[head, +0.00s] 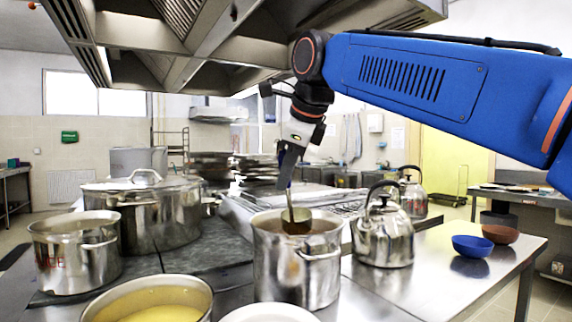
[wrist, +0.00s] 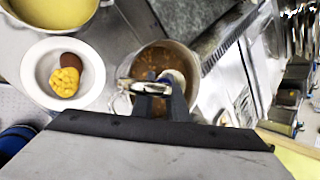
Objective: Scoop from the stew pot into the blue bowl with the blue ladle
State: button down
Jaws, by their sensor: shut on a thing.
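My gripper (head: 287,178) is shut on the blue handle of the ladle (head: 296,224) and points down above the stew pot. The ladle's metal bowl hangs at the pot's mouth and looks brownish; I cannot tell whether it touches the stew. The stew pot (head: 296,270) is a shiny steel pot with side handles. In the wrist view the pot (wrist: 193,62) holds brown, chunky stew, partly hidden behind my gripper (wrist: 160,98) and the ladle. The blue bowl (head: 473,247) sits on the steel counter at the right, apart from the pot, and looks empty.
A kettle (head: 383,240) stands between the pot and the blue bowl, with another kettle (head: 412,196) behind. A brown bowl (head: 502,235) is beside the blue one. A yellow soup pot (head: 205,300), a white dish (wrist: 35,92) with food and a lidded pot (head: 175,217) stand left.

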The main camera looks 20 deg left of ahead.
jog(key=shift+f, duration=4.75)
